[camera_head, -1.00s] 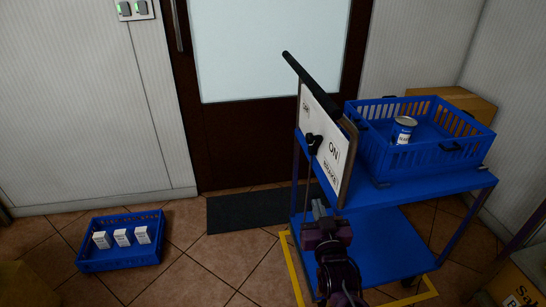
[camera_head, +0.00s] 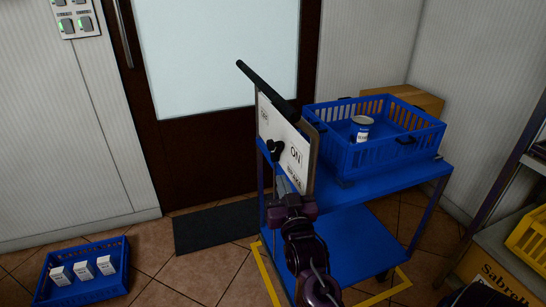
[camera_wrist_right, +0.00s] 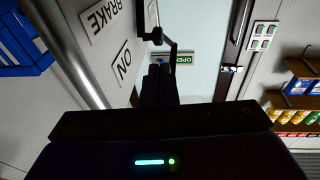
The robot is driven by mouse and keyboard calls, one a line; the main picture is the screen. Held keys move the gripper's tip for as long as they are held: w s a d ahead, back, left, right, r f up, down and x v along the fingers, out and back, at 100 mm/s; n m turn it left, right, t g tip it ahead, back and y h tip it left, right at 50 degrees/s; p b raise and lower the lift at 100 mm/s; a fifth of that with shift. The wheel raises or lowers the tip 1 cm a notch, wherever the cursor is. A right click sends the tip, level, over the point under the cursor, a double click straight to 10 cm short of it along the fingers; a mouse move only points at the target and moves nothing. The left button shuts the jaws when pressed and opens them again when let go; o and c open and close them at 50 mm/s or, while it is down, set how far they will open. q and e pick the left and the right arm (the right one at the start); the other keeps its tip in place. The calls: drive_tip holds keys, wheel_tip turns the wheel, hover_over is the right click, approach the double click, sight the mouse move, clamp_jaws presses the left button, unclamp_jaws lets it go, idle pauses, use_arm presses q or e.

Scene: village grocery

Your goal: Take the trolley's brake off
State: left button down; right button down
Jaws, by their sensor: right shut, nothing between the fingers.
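The blue trolley (camera_head: 350,250) stands right of centre in the head view, with a black push bar (camera_head: 268,88). A white brake panel (camera_head: 270,122) hangs at its handle end, with the words ON and BRAKE at its right. A black brake lever (camera_head: 275,150) sits on the panel beside ON; it also shows in the right wrist view (camera_wrist_right: 171,47). My right gripper (camera_head: 288,194) is just below the lever knob, in front of the panel. Its dark fingers (camera_wrist_right: 160,82) are shut and empty, close to the lever; contact cannot be told. My left gripper is not in view.
A blue crate (camera_head: 345,155) holding a can (camera_head: 361,128) stands on the trolley's top deck. Yellow floor tape (camera_head: 265,275) edges the trolley's spot. A dark mat (camera_head: 215,227) lies before the door. Another blue crate (camera_head: 90,290) with white boxes is on the floor at left.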

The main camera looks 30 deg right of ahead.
sight(271, 149)
drive_tip(key=x, duration=0.9)
drive_tip(key=shift+w+d, duration=0.1)
drive_tip(key=shift+w, duration=0.2)
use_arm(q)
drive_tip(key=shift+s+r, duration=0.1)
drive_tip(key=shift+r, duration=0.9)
use_arm(e)
drive_tip(key=shift+w+d+r, duration=0.1)
drive_tip(key=shift+w+d, duration=0.1)
drive_tip(key=shift+w, duration=0.25)
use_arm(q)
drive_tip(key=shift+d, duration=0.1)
